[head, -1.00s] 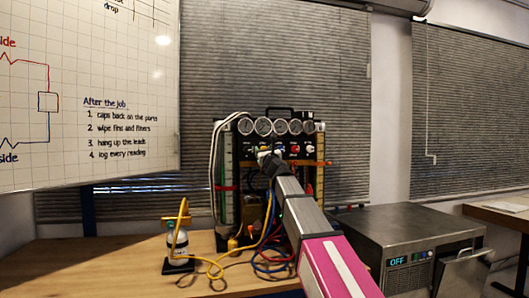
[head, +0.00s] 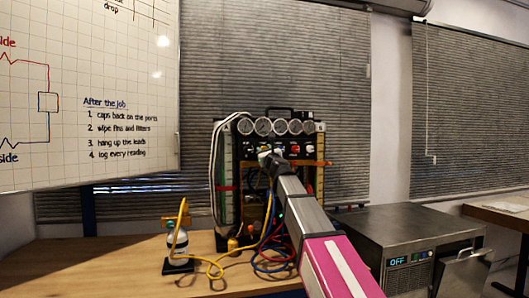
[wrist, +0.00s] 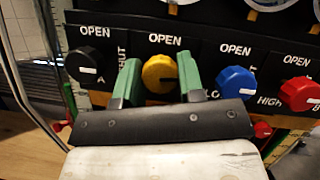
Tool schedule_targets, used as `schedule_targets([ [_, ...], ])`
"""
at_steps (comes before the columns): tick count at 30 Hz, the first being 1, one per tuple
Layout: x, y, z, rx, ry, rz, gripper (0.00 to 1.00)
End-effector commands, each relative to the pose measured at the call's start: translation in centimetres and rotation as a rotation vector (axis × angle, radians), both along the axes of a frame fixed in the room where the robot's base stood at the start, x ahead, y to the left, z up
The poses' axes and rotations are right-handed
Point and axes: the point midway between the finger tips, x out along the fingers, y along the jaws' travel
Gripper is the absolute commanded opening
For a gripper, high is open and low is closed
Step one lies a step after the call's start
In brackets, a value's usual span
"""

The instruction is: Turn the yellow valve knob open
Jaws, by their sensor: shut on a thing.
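The yellow valve knob (wrist: 160,74) is on the rig's black panel (wrist: 205,55) in the wrist view, under an OPEN label and between the black and blue knobs. My gripper (wrist: 160,78) has its two green fingers on either side of the knob, shut on it. A dark slot or pointer mark shows on the knob's lower right. In the head view my gripper (head: 266,156) reaches the rig's knob row, and my arm hides part of it.
A black knob (wrist: 88,65), a blue knob (wrist: 237,82) and a red knob (wrist: 300,93) flank it. Gauges (head: 263,127) sit above. Hoses (head: 268,250) hang below. A white bottle (head: 178,245) stands on the bench, and a metal machine (head: 415,235) is at right.

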Motion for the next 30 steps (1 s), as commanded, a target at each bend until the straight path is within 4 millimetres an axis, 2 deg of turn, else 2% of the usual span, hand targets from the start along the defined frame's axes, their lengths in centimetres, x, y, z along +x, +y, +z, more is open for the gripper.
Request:
schedule_targets([
  [30,0.05,-0.12,0.08,-0.878,-0.251,0.002,0.12],
])
